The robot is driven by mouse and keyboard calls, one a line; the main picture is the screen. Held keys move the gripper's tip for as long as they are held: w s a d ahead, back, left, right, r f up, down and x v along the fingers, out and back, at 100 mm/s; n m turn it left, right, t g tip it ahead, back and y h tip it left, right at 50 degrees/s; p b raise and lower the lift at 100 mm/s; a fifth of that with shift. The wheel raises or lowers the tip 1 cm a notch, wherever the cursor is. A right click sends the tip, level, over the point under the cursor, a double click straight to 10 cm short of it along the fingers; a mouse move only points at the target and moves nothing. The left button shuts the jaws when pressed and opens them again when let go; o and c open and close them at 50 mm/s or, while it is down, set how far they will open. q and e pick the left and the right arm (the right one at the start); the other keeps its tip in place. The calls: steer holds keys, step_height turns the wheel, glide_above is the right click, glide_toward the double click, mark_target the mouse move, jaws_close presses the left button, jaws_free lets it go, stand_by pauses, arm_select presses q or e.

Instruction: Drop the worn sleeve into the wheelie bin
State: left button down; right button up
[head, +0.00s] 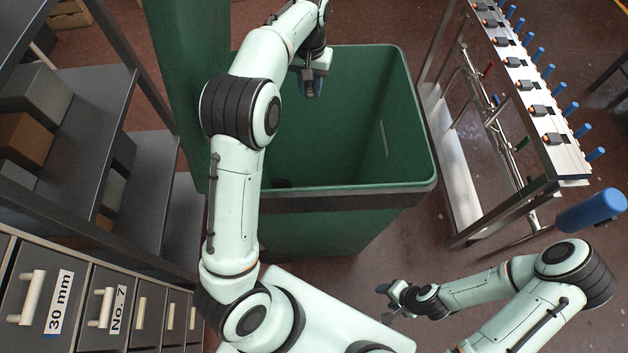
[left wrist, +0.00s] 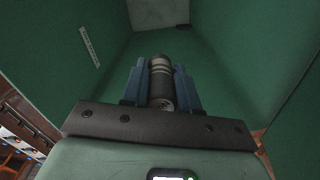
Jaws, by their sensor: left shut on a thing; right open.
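The green wheelie bin (head: 330,225) stands open in the middle of the head view, its lid (head: 172,90) tipped up at the back left. My left gripper (head: 312,88) hangs over the bin's opening. In the left wrist view its blue fingers (left wrist: 161,88) are shut on the worn sleeve (left wrist: 160,80), a dark grey cylinder with lighter bands. Green bin walls surround the sleeve in that view. In the head view the gripper mostly hides the sleeve. My right gripper (head: 384,302) is open and empty, low at the right, outside the bin.
A grey shelf rack (head: 75,130) with boxes and labelled drawers (head: 100,310) stands at the left. A rack with a row of blue-handled parts (head: 535,85) stands at the right. The brown floor (head: 345,275) shows between bin and rack.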

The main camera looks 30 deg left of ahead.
arm_select(q)
steer(key=shift+f, duration=0.65)
steer(key=c, duration=0.8)
jaws_free()
steer(key=shift+r, duration=0.15)
step_height(320, 180, up, 12)
steer(key=shift+w+r, duration=0.1)
steer(key=shift+r, duration=0.45)
